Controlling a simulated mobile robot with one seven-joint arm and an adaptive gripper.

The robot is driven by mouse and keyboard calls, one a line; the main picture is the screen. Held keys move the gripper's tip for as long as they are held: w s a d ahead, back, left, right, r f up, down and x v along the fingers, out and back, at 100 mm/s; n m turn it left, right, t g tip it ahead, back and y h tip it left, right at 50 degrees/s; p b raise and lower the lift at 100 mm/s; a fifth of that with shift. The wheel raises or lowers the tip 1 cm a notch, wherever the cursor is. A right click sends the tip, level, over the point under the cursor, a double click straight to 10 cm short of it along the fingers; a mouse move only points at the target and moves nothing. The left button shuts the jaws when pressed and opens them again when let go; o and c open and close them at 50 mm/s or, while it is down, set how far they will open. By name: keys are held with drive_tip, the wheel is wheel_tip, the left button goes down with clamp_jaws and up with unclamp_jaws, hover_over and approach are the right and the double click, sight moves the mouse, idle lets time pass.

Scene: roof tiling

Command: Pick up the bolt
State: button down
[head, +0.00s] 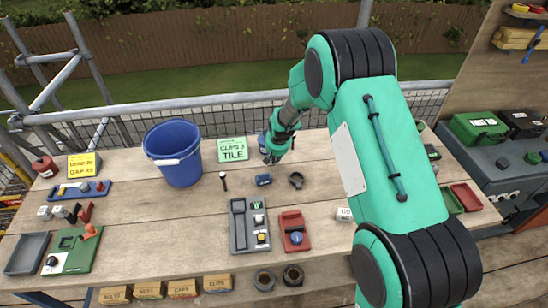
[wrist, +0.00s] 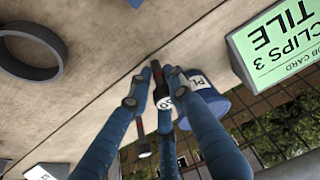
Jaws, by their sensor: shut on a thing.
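My gripper (head: 272,152) is over the table behind the small blue block, with its fingers pointing down. In the wrist view its blue fingers (wrist: 158,92) are closed together on a slim dark bolt (wrist: 156,72). The bolt shows between the fingertips, with a pale round end close to them; the fingers hide part of it. In the head view the gripper hides the held bolt. A similar dark bolt-like piece (head: 223,180) lies on the table left of the gripper.
A blue labelled container (wrist: 218,100) is close behind the fingers. The green job card (head: 233,149) stands left of the gripper, with a blue bucket (head: 172,152) farther left. A black ring (head: 296,180), a small blue block (head: 263,180) and a grey tray (head: 240,240) lie nearer.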

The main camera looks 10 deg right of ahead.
drive_tip(key=shift+r, duration=0.5)
wheel_tip(320, 180, up, 3)
drive_tip(key=shift+s+f+p, duration=0.15)
drive_tip(key=shift+p, duration=0.35)
drive_tip(key=s, duration=0.5)
drive_tip(key=s+d+p, duration=0.1)
drive_tip(key=s, duration=0.4)
drive_tip(key=s+r, duration=0.1)
drive_tip(key=s, duration=0.4)
drive_tip(key=shift+s+d+r+p, duration=0.1)
drive_tip(key=shift+s+d+p, duration=0.15)
drive_tip(key=shift+s+p, duration=0.1)
drive_tip(key=shift+m+g+h, duration=0.4)
drive_tip(key=shift+m+g, duration=0.1)
drive_tip(key=shift+m, duration=0.2)
drive_tip(key=w+d, duration=0.1)
drive_tip(key=d, duration=0.4)
drive_tip(key=w+d, duration=0.2)
drive_tip(key=d, duration=0.4)
drive_tip(key=w+d, duration=0.1)
drive_tip(key=d, duration=0.4)
drive_tip(key=shift+w+d+r+b, duration=0.15)
drive_tip(key=shift+w+d+b, duration=0.05)
drive_tip(key=shift+d+b, duration=0.1)
drive_tip(key=w, duration=0.5)
drive_tip(key=w+d+f+b, duration=0.1)
drive_tip(key=w, duration=0.4)
drive_tip(key=w+d+b, duration=0.1)
drive_tip(key=w, duration=0.4)
drive_tip(key=shift+f, duration=0.25)
